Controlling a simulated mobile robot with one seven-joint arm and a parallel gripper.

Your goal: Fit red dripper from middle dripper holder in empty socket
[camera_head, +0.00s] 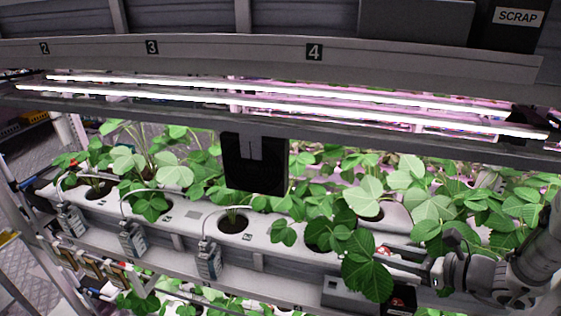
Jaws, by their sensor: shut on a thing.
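My gripper (392,257) reaches in from the right, partly behind leaves. A small red piece, seemingly the red dripper (383,250), shows at its fingertips; leaves hide most of it, and the jaws look closed on it. Grey units with curved tubes stand along the front of the white planting trough: one at the left (70,220), one in the middle (133,240), one at the right (209,262). Small brown pieces (90,268) sit on the rail below left. I cannot tell which part is the dripper holder or the empty socket.
The white trough (190,212) holds leafy plants in round holes. A dark panel (254,163) hangs in front of the leaves. Bright lamp tubes (260,98) run above. A grey box (350,296) sits below my gripper, with a dark, red-marked part (398,301) beside it.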

